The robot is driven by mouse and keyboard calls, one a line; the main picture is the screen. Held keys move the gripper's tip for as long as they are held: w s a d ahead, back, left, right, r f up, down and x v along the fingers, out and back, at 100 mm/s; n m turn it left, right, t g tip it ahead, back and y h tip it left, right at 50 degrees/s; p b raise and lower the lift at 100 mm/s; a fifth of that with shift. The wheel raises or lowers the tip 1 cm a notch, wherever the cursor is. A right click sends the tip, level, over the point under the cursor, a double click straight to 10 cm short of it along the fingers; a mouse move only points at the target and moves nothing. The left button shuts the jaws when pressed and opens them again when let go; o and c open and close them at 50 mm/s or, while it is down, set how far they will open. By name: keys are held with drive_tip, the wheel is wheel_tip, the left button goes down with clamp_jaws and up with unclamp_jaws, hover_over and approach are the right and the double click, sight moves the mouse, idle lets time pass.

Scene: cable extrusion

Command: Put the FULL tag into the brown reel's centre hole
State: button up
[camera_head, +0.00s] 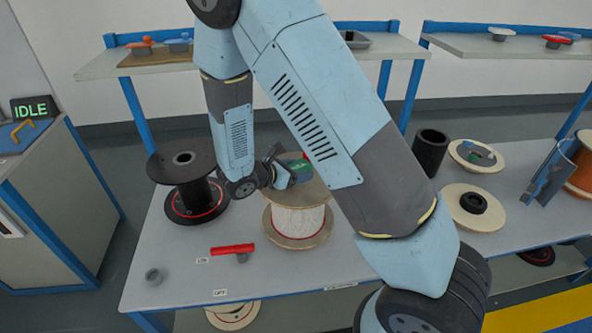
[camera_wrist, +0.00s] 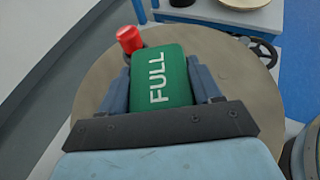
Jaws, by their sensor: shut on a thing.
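The green FULL tag (camera_wrist: 172,75) is clamped between the two fingers of my gripper (camera_wrist: 160,88) in the wrist view, with its lettering facing the camera. The gripper is over the top of the brown wooden reel (camera_head: 313,196), which is wound with white cable and stands upright on the table. Its round top flange (camera_wrist: 95,90) lies below the tag in the wrist view. The reel's centre hole is hidden, and I cannot tell whether the tag touches the reel.
A red cap (camera_wrist: 130,39) shows just beyond the tag. A black reel (camera_head: 183,163) stands left of the brown one. Pale discs (camera_head: 474,208) and a black cylinder (camera_head: 430,152) are at right.

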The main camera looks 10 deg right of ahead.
drive_tip(key=shift+s+f, duration=0.3)
drive_tip(key=shift+f, duration=0.4)
drive_tip(key=o, duration=0.8)
drive_tip(key=shift+s, duration=0.1)
drive_tip(key=shift+w+a+v, duration=0.1)
drive_tip(key=shift+v, duration=1.05)
drive_tip(key=shift+w+a+v, duration=0.1)
drive_tip(key=shift+w+v, duration=0.05)
drive_tip(key=shift+v, duration=4)
drive_tip(key=s+d+r+m+g+y, duration=0.2)
drive_tip(key=d+r+m+g, duration=0.3)
drive_tip(key=d+r+m, duration=0.3)
drive_tip(key=s+d+r+m+t+y, duration=0.1)
drive_tip(key=s+d+r+m+y, duration=0.2)
drive_tip(key=s+d+r+m, duration=0.1)
drive_tip(key=s+d+r+m+t+y, duration=0.1)
drive_tip(key=s+d+r+m+y, duration=0.2)
drive_tip(key=r, duration=0.6)
drive_tip(key=s+d+r+m+t+y, duration=0.1)
drive_tip(key=s+d+r+m+y, duration=0.2)
drive_tip(key=s+d+r+m, duration=0.3)
drive_tip(key=shift+s+d+r+m+t+y, duration=0.15)
drive_tip(key=shift+s+r+m, duration=0.2)
drive_tip(key=shift+s+m, duration=0.4)
drive_tip(key=shift+s+d+r+m+t+y, duration=0.15)
drive_tip(key=shift+s+r+m, duration=0.2)
drive_tip(key=shift+s+m, duration=0.4)
